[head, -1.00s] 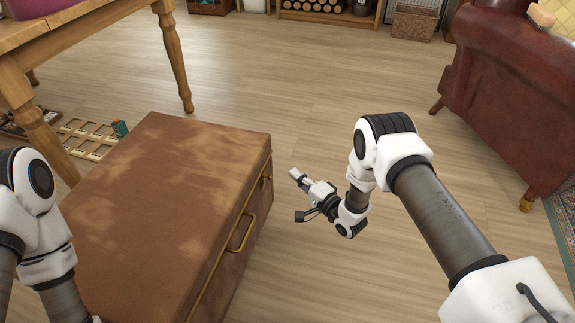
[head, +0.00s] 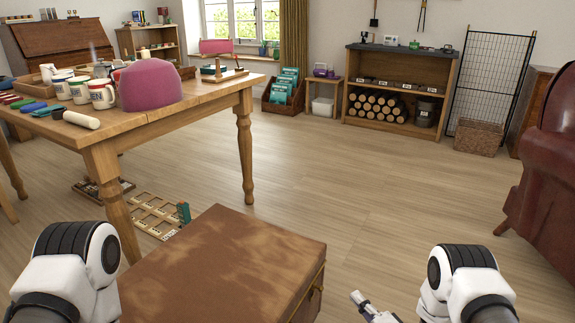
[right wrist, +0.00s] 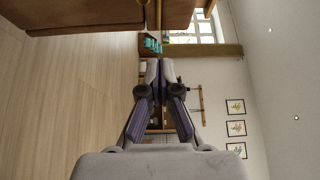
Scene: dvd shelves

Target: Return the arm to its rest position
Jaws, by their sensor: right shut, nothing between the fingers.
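My right gripper (head: 360,300) is low at the bottom edge of the head view, just right of the brown trunk (head: 225,262) and apart from it. In the right wrist view its two fingers (right wrist: 160,68) meet at the tips, with nothing between them. My right arm shows at the bottom right of the head view, bent at a white and black joint. My left arm shows at the bottom left; its gripper is out of the frame.
A wooden table (head: 170,118) with mugs and a pink cover (head: 150,86) stands at the left. A wooden rack (head: 160,213) lies on the floor beside the trunk. A leather armchair (head: 545,190) is at the right. The floor ahead is clear.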

